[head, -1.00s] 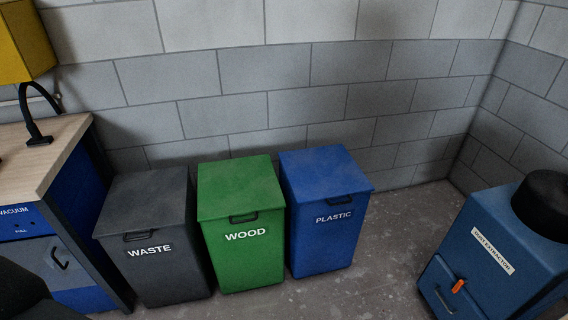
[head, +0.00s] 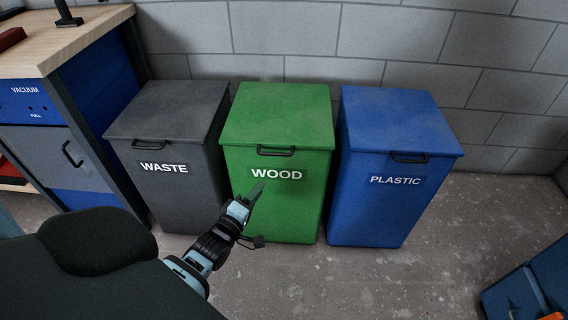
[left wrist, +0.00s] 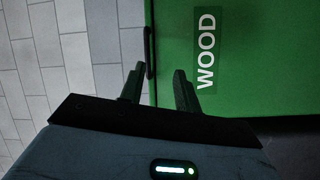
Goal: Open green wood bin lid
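The green wood bin (head: 274,200) stands in the middle of a row of three, with a white WOOD label on its front. Its lid (head: 279,113) is shut and has a dark handle (head: 276,151) at the front edge. My left gripper (head: 257,192) is in front of the bin, below the handle. In the left wrist view, my left gripper (left wrist: 157,78) has its fingers apart with nothing between them. The handle (left wrist: 149,52) shows there at the bin's edge, ahead of the fingers, beside the WOOD label. My right gripper is not in view.
A grey waste bin (head: 172,195) stands close on the left and a blue plastic bin (head: 376,206) on the right. A workbench (head: 75,45) with a vacuum drawer is at the left.

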